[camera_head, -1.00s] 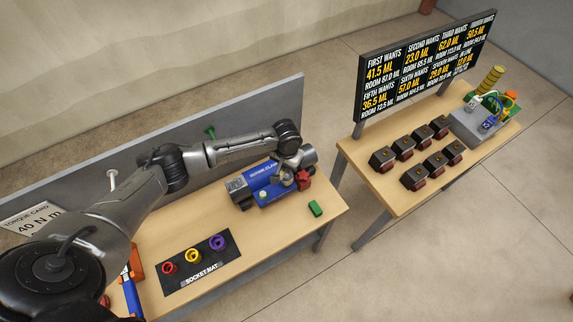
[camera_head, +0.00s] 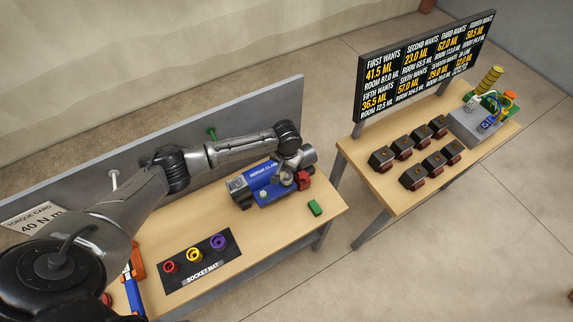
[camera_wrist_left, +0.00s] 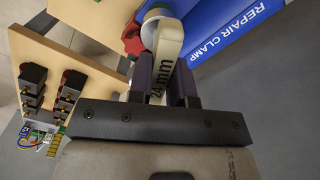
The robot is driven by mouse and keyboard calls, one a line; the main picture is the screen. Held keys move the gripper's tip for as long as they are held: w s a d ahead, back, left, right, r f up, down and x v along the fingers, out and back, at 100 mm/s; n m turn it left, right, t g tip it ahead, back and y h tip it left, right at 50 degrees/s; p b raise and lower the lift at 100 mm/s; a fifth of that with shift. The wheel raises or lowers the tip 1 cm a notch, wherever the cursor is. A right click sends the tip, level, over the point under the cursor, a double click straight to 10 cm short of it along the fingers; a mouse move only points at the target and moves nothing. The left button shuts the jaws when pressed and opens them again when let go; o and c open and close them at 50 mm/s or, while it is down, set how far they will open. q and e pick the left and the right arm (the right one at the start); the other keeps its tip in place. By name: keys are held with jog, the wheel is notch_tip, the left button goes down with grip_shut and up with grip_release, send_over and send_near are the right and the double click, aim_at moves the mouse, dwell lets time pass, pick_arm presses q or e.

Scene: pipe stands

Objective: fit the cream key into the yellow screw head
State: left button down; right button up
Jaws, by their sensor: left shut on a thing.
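My left gripper (camera_wrist_left: 163,75) is shut on the cream key (camera_wrist_left: 170,42), which is marked "24 mm". The key points away from the gripper, beside the blue repair clamp (camera_wrist_left: 232,28). In the head view my left gripper (camera_head: 288,177) is at the right end of the repair clamp (camera_head: 266,182), mostly hidden by its wrist. A pale round part (camera_wrist_left: 154,13) and a red part (camera_wrist_left: 132,38) lie near the key's far end. I cannot make out a yellow screw head there, nor whether the key touches anything. My right gripper is not in view.
The socket mat (camera_head: 180,286) holds red, yellow and purple sockets. A grey panel (camera_head: 250,115) stands behind. Across a gap, another table (camera_head: 375,205) holds several dark blocks and a sign (camera_head: 425,65).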

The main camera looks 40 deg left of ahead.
pick_arm(q)
jog(key=shift+p, duration=0.45)
dwell(0.4)
jog(key=shift+f+b, duration=0.4)
jog(key=shift+f, duration=1.05)
dwell(0.4)
jog(key=c, duration=1)
grip_release()
jog(key=shift+o, duration=0.2)
notch_tip(320, 180, up, 5)
jog(key=p, duration=0.5)
jog(key=shift+p, duration=0.4)
